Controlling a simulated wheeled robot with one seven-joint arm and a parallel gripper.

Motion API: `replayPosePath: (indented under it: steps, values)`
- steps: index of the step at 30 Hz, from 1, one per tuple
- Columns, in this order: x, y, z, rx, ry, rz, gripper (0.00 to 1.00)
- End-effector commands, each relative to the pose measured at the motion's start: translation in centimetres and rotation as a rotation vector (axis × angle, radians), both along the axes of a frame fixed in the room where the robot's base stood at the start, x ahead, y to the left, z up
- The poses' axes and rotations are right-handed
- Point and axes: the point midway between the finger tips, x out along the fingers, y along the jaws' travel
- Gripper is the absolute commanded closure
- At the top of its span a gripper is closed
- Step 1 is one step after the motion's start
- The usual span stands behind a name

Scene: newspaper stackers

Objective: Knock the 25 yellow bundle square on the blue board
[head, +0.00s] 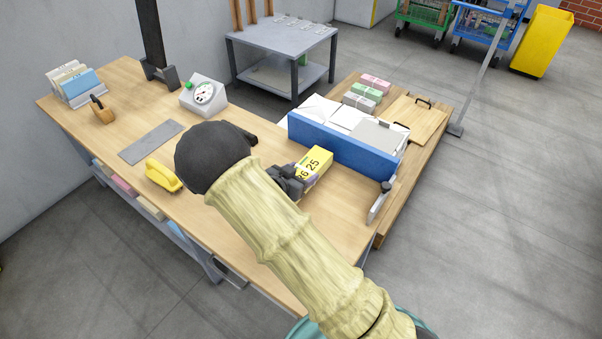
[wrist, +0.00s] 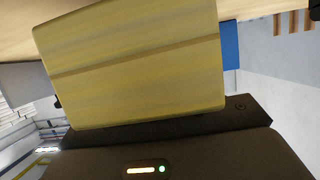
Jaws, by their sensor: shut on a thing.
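The yellow bundle (head: 316,161) marked 25 is in my gripper (head: 291,178), just in front of the blue board (head: 340,147). Its far end is close to the board's face; I cannot tell whether they touch. In the wrist view the yellow bundle (wrist: 135,65) fills the middle, gripped and slightly tilted in the picture. A part of the blue board (wrist: 230,45) shows at its right. The fingers are mostly hidden by the bundle and my arm.
A metal plate with a dark knob (head: 380,203) stands at the board's right end. A yellow tape dispenser-like thing (head: 162,175), a grey plate (head: 151,142) and a dial scale (head: 203,95) lie left. Pink and green bundles (head: 362,96) sit behind.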

Motion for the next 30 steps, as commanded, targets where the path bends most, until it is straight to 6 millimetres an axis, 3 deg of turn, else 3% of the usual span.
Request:
replayPosePath:
  steps: [21, 30]
  values:
    - [0.1, 0.0, 4.7, -0.001, -0.003, 0.0, 0.89]
    - [0.1, 0.0, 4.8, -0.001, -0.003, 0.0, 0.89]
